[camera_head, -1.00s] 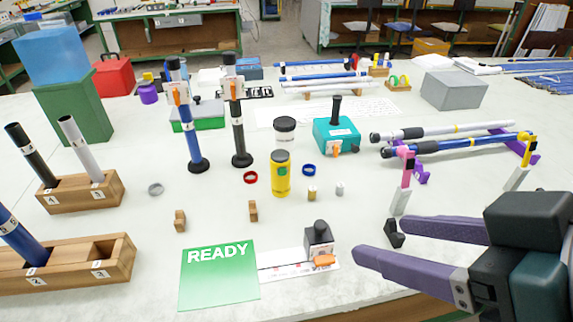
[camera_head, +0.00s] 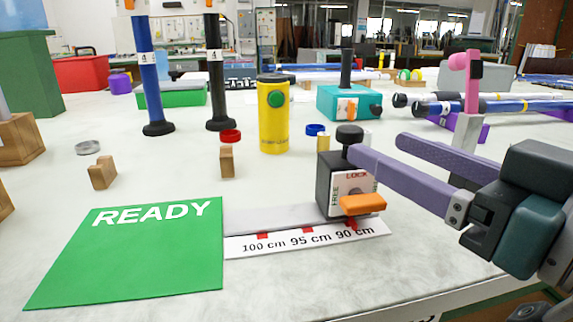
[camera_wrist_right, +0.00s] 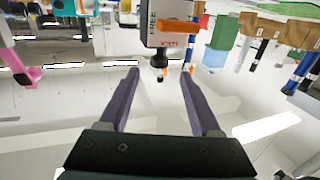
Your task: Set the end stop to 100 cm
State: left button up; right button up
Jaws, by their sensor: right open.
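The end stop (camera_head: 338,190) is a dark block with a black knob (camera_head: 350,134) on top, an orange lever (camera_head: 362,204) and a FREE/LOCK label. It stands at the right of the white scale (camera_head: 270,244), by the 90 cm mark; the 95 and 100 cm marks lie to its left. My left gripper is not in view.
A green READY card (camera_head: 130,255) lies left of the scale. Behind stand a yellow canister (camera_head: 273,125), a small wooden block (camera_head: 227,163), a teal box (camera_head: 345,103) and a pink-topped post (camera_head: 471,85). The scale left of the stop is clear.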

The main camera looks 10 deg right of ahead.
jog(key=shift+w+f, duration=0.1)
jog(key=shift+w, duration=0.45)
jog(key=x, duration=0.9)
jog(key=shift+b, duration=0.4)
jog(key=shift+s+a+f, duration=0.1)
grip_shut()
dwell(0.4)
